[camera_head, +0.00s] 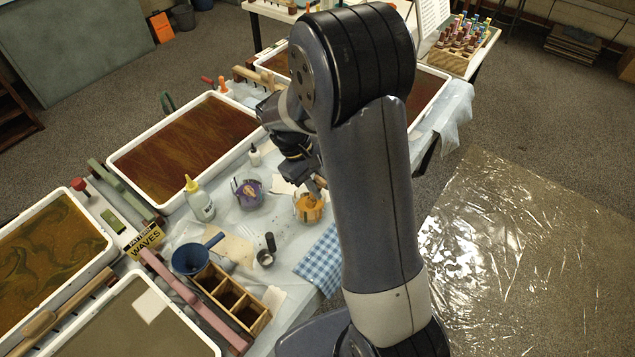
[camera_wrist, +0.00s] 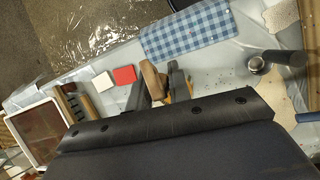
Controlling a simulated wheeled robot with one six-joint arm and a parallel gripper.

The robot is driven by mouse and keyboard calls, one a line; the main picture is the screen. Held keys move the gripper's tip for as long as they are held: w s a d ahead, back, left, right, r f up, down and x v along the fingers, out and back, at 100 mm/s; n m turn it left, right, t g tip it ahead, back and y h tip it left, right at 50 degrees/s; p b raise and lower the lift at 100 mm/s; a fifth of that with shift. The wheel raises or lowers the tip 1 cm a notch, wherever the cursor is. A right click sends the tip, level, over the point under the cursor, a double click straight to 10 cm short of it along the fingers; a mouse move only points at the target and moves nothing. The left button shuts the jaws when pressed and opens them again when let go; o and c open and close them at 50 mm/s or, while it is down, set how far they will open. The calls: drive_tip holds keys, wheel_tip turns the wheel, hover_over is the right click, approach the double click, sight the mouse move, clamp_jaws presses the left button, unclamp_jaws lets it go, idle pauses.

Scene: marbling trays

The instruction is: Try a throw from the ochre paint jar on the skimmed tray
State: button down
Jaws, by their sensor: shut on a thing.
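The ochre paint jar (camera_head: 308,212) stands on the covered table in the head view, right of a jar of purple paint (camera_head: 247,192). My gripper (camera_head: 314,188) is low, right over the ochre jar. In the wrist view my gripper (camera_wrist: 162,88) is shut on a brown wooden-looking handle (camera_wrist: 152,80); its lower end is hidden. A plain olive-grey tray (camera_head: 205,341) with a pale square on it lies at the lower left. A dark red-brown tray with ochre streaks (camera_head: 118,164) lies behind. I cannot tell for certain which tray is the skimmed one.
A swirled green-ochre tray (camera_head: 100,238) is at far left. Clear plastic sheeting (camera_head: 520,260) covers floor at right.

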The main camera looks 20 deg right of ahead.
sight(321, 180)
drive_tip(key=shift+s+r+p, duration=0.25)
drive_tip(key=shift+r+p, duration=0.25)
drive_tip(key=shift+r, duration=0.25)
drive_tip(key=shift+s+r+p, duration=0.3)
drive_tip(key=shift+r+p, duration=0.2)
drive_tip(key=shift+r, duration=0.25)
drive_tip(key=shift+s+r+p, duration=0.25)
drive_tip(key=shift+r+p, duration=0.25)
drive_tip(key=shift+r, duration=0.25)
wheel_tip(321, 180, up, 4)
drive_tip(key=p, duration=0.3)
drive_tip(key=shift+d, duration=0.1)
